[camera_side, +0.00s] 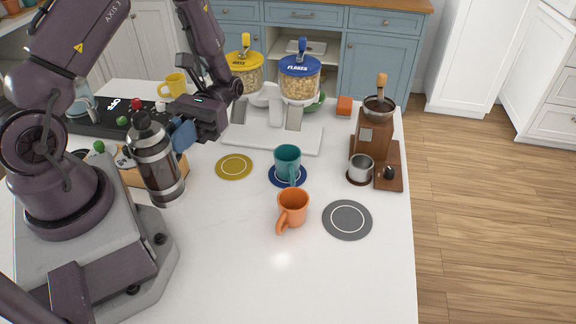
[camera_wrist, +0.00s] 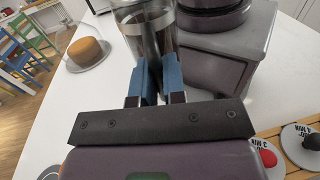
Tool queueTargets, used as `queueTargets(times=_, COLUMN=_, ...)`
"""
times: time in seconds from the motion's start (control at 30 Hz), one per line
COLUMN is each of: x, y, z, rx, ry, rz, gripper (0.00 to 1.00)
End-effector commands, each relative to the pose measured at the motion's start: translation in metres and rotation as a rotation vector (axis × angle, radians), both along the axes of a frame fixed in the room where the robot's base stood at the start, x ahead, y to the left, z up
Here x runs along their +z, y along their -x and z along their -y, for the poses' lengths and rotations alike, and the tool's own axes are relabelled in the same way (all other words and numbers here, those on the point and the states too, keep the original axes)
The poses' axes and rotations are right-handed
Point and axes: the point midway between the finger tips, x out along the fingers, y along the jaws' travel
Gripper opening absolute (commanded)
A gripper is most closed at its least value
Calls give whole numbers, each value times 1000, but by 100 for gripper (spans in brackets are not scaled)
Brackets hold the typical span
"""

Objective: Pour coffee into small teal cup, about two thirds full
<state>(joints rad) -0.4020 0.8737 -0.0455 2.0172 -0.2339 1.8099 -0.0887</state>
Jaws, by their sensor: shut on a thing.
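A teal cup (camera_side: 287,158) stands upright on a blue coaster (camera_side: 273,182), with its handle toward the camera. Its inside is too small to read. A steel and glass coffee press (camera_side: 157,165) with a black lid stands roughly upright close to my base, left of the cup. My gripper (camera_side: 182,134) is shut on the press from the right in the side view. In the wrist view, the blue fingers of my gripper (camera_wrist: 160,82) are on the handle side of the press (camera_wrist: 146,30). I cannot tell whether the press's bottom touches the counter. Its coffee level is unclear.
An orange mug (camera_side: 293,205) stands just in front of the teal cup. A mustard coaster (camera_side: 234,167) and a grey coaster (camera_side: 347,220) lie bare. A wooden timer box (camera_side: 179,171) is beside the press.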

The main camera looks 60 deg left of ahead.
Motion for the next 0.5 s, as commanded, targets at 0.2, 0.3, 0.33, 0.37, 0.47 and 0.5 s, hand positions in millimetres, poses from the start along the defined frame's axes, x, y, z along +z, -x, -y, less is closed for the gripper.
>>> queueTargets(times=0.2, x=16, y=-38, z=-18, rx=642, ry=3, rz=2, gripper=0)
queueTargets(times=0.3, x=24, y=-56, z=-36, rx=888, ry=2, rz=3, gripper=0)
queueTargets(times=0.33, x=26, y=-60, z=-42, rx=952, ry=2, rz=3, gripper=0)
queueTargets(times=0.37, x=28, y=-64, z=-49, rx=1012, ry=3, rz=2, gripper=0)
queueTargets(times=0.47, x=35, y=-75, z=-69, rx=1185, ry=2, rz=3, gripper=0)
queueTargets(times=0.5, x=37, y=-78, z=-77, rx=1244, ry=1, rz=2, gripper=0)
